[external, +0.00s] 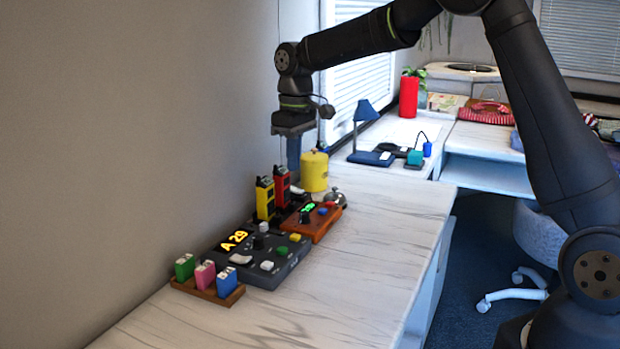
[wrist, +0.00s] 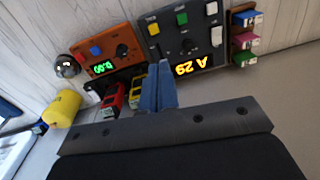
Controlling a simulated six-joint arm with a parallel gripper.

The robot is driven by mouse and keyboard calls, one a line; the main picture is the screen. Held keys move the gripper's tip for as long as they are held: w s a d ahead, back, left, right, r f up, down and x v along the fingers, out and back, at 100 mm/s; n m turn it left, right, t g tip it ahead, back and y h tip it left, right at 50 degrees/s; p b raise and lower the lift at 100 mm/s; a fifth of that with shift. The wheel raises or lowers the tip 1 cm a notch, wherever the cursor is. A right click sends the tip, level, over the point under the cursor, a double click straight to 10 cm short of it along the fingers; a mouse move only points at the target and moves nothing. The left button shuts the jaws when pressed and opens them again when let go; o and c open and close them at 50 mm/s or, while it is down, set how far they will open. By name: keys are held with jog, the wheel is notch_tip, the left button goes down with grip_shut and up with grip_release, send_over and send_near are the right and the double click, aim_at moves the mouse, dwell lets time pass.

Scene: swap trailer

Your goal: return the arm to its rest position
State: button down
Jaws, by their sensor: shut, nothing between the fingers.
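My gripper (external: 293,158) hangs from the arm, pointing down above the back of the counter near the wall. In the wrist view its blue fingers (wrist: 159,88) are together with nothing between them. In the external view it is above and behind the yellow radio (external: 264,198) and the red radio (external: 281,187), left of the yellow canister (external: 314,171). My arm reaches across the top of the external view from the right. Whether the fingers clear the radios is hard to tell from the external view.
A dark control box (external: 262,257) showing "A 29" and an orange box (external: 311,222) with a green display stand on the counter. A wooden rack (external: 208,290) holds green, pink and blue blocks. A silver bell (external: 335,199) and blue lamp (external: 366,112) stand farther back. The counter's front right is clear.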

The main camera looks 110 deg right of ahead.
notch_tip(320, 180, down, 9)
notch_tip(320, 180, up, 13)
jog(key=n+t+h, duration=0.1)
jog(key=h, duration=0.1)
jog(key=shift+s+f+t, duration=0.2)
jog(key=shift+s+t, duration=0.1)
jog(key=shift+s, duration=0.1)
dwell(0.3)
